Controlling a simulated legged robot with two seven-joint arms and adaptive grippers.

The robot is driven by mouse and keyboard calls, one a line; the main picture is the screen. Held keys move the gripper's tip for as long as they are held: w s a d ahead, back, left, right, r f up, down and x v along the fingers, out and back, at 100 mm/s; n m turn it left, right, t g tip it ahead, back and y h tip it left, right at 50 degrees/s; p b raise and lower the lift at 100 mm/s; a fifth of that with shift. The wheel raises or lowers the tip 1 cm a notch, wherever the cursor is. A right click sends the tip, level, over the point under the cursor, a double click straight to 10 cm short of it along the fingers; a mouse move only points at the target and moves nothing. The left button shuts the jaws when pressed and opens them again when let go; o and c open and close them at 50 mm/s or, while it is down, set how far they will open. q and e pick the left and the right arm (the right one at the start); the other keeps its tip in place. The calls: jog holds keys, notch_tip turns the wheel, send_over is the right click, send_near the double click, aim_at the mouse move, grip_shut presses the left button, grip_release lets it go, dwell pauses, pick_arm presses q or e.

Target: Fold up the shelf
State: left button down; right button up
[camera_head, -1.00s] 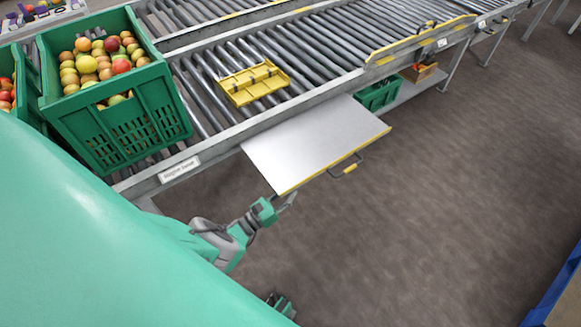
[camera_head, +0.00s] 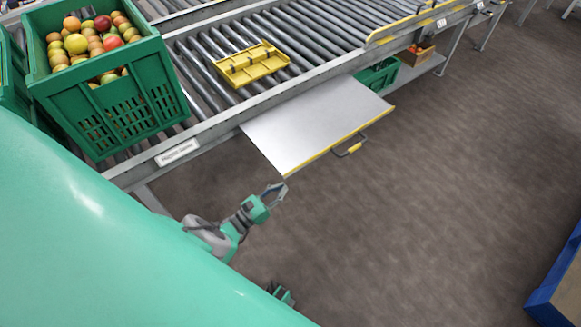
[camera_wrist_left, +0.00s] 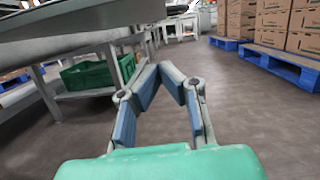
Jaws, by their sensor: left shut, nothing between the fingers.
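The shelf (camera_head: 300,125) is a flat grey panel with a yellow front edge. It sticks out roughly level from the side of the roller conveyor. A dark handle with a yellow grip (camera_head: 354,147) hangs at its front edge. My left gripper (camera_head: 280,187) is shut and empty, just below the shelf's near corner; contact is not clear. The left wrist view shows its fingers (camera_wrist_left: 172,70) meeting at the tips with nothing between them. A small green and dark part at the bottom of the head view may be my right gripper; its jaws cannot be made out.
A green crate (camera_head: 378,75) stands on the lower rack. A blue-edged pallet (camera_head: 560,280) is at the lower right. The floor before the shelf is clear.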

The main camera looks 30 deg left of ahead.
pick_arm(q)
jog(key=v, duration=0.5)
jog(key=shift+s+d, duration=0.25)
pick_arm(e)
jog(key=shift+d, duration=0.3)
pick_arm(q)
jog(key=shift+a, duration=0.15)
pick_arm(e)
jog(key=shift+a, duration=0.2)
jog(key=shift+d, duration=0.1)
